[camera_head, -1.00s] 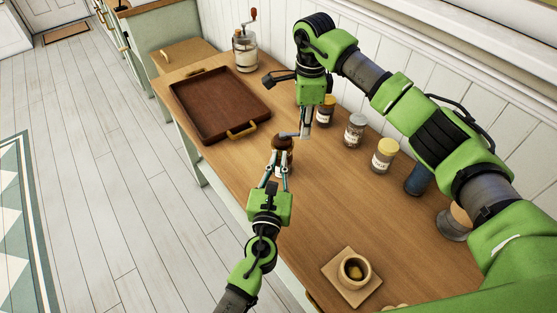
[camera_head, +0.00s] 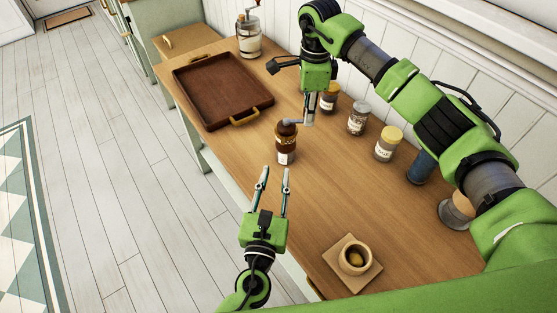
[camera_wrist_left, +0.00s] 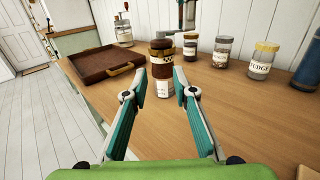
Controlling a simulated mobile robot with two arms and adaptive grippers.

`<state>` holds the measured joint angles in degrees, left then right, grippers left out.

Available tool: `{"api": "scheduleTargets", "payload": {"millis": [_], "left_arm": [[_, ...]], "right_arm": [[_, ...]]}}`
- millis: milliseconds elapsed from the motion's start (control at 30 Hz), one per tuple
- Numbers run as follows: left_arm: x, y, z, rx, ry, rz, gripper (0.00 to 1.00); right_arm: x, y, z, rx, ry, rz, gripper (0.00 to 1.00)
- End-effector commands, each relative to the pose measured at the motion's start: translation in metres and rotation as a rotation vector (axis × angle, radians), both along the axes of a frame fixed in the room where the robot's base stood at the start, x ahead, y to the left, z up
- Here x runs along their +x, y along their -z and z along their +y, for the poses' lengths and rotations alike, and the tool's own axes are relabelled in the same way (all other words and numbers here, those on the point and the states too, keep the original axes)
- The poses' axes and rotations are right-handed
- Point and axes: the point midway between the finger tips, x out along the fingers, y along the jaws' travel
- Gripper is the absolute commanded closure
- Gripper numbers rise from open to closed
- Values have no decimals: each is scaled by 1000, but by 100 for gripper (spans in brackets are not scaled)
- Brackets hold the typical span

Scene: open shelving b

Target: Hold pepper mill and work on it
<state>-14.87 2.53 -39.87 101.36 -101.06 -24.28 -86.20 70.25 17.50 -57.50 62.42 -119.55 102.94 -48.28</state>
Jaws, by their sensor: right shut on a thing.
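The pepper mill (camera_head: 286,148) stands upright on the wooden counter, brown with a white label and a grey crank on top. It also shows in the left wrist view (camera_wrist_left: 162,68), just beyond the fingertips. My left gripper (camera_head: 275,171) is open and empty, on the near side of the mill and apart from it. My right gripper (camera_head: 309,118) points down at the mill's top right and is shut on the end of the crank. It also shows at the top of the left wrist view (camera_wrist_left: 187,27).
A brown tray (camera_head: 222,90) with brass handles lies at the back left. Several jars, including a yellow-lidded one (camera_head: 387,145), line the wall side. A small pot (camera_head: 354,254) sits on a square board at the front right. The counter's middle is bare.

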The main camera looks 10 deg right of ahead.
Motion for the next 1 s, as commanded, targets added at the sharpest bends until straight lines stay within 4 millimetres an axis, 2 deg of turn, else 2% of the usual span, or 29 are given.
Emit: {"api": "scheduleTargets", "payload": {"millis": [33, 167, 467, 567, 600, 633, 767, 1000], "left_arm": [[-8, 1, 2, 1, 1, 2, 75], [-19, 1, 5, 1, 0, 1, 75], [-21, 0, 6, -1, 0, 0, 75], [-21, 0, 7, 10, 2, -5, 95], [-20, 0, 8, 32, 7, -14, 100], [-19, 0, 10, 59, 13, -26, 100], [-11, -1, 23, 303, 65, -135, 100], [13, 0, 61, 979, 178, -437, 100]], "right_arm": [[0, -1, 1, 2, -1, -1, 100], [0, -1, 1, 2, -1, -1, 100], [0, -1, 1, 3, -1, -1, 100], [0, -1, 1, 3, -1, -1, 100], [0, -1, 1, 3, -1, -1, 100], [0, -1, 1, 3, -1, -1, 100], [0, -1, 1, 3, -1, -1, 100], [0, -1, 1, 3, -1, -1, 100]]}}
